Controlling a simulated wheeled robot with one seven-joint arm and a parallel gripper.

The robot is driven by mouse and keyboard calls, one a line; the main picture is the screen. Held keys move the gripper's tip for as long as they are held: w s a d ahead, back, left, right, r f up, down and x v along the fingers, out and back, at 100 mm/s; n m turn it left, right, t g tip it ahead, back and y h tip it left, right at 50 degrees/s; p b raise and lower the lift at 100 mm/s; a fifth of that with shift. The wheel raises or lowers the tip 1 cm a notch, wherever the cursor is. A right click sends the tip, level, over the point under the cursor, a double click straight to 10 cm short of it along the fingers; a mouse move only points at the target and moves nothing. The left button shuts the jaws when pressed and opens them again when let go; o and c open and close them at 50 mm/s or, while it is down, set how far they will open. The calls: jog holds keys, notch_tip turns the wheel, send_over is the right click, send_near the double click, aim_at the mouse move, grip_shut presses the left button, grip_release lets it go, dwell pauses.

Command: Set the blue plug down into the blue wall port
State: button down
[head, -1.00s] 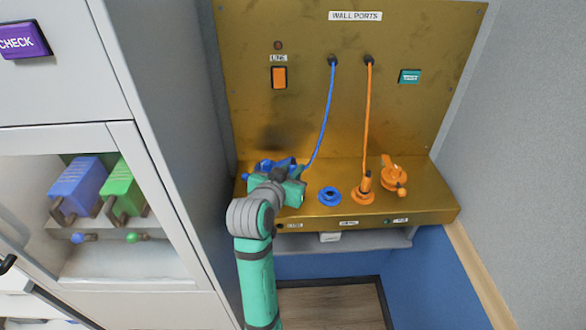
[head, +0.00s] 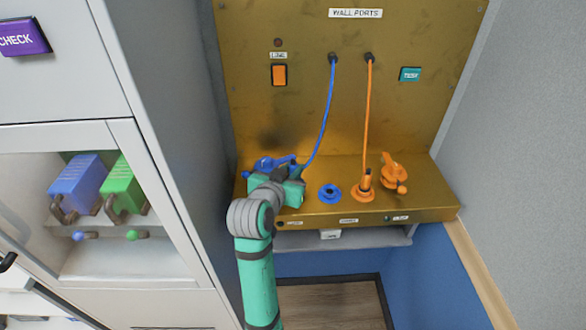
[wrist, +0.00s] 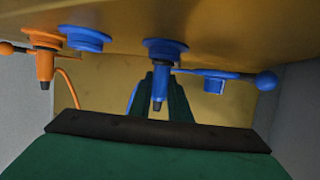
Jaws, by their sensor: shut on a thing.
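My gripper (head: 296,188) is at the left part of the brass shelf, shut on the blue plug (wrist: 160,82). The plug is hidden by the gripper in the head view; in the wrist view, which is upside down, it is upright between the fingers. Its lower end meets a round blue base (wrist: 165,49) on the shelf; I cannot tell how deep it sits. A blue cable (head: 325,115) runs from the back panel to the gripper. An empty blue ring port (head: 330,193) lies just right of the gripper; it also shows in the wrist view (wrist: 86,40).
An orange plug (head: 365,184) stands in an orange port, with an orange cable (head: 368,115) above it. An orange valve (head: 393,173) is to its right. A blue valve (head: 270,164) is close behind my gripper. A grey cabinet (head: 165,90) stands close on the left.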

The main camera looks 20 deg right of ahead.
jog(key=c, duration=1.6)
grip_release()
jog(key=shift+o, duration=0.2)
jog(key=shift+a, duration=0.1)
jog(key=v, duration=1)
jog(key=shift+s+a+r, duration=0.15)
jog(key=shift+s, duration=0.1)
